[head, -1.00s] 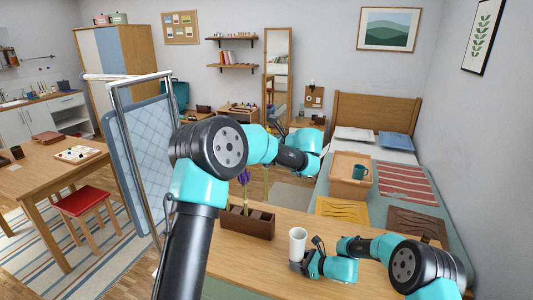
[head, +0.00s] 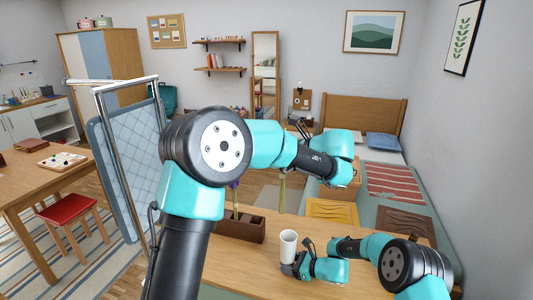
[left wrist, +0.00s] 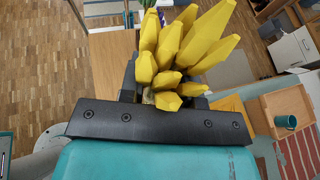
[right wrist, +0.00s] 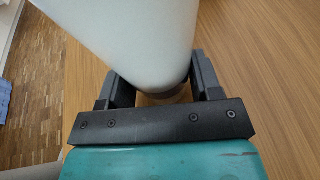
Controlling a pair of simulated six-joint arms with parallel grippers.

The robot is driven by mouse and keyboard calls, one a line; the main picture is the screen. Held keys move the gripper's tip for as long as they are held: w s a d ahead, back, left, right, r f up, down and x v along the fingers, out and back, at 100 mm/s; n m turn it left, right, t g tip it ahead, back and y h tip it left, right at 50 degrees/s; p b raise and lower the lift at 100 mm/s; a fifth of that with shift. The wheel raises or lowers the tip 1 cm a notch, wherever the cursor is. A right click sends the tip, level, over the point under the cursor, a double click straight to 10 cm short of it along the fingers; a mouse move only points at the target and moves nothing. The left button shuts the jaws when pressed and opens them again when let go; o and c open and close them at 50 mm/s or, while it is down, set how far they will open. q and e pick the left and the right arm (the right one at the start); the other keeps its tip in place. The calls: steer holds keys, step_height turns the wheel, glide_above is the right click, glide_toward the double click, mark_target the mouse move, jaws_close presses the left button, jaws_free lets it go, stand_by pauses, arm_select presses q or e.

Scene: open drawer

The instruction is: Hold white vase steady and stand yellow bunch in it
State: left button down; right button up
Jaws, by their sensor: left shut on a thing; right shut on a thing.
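The white vase (head: 288,247) stands upright on the wooden table. My right gripper (head: 290,269) is shut on it low down; the right wrist view shows the vase (right wrist: 135,35) between the fingers (right wrist: 160,90). The yellow bunch (left wrist: 185,50) is between the fingers of my left gripper (left wrist: 165,95), which is shut on it. Only the bunch's pale stem (head: 282,192) shows, hanging below the arm, above and behind the vase.
A brown divided box (head: 240,229) stands left of the vase with a purple-topped stem (head: 235,205) in it. A metal rack with a blue panel (head: 130,150) stands at the left. The table right of the box is mostly clear. A bed is behind.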

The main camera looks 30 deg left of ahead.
arm_select(q)
steer(key=s+d, duration=0.1)
steer(key=s+d+r, duration=0.1)
steer(key=d, duration=0.1)
steer(key=s+d, duration=0.1)
steer(key=shift+d+r, duration=0.25)
steer(key=shift+f, duration=0.2)
step_height(320, 180, down, 17)
stand_by(2.2)
steer(key=c, duration=0.8)
jaws_free()
steer(key=shift+o, duration=0.2)
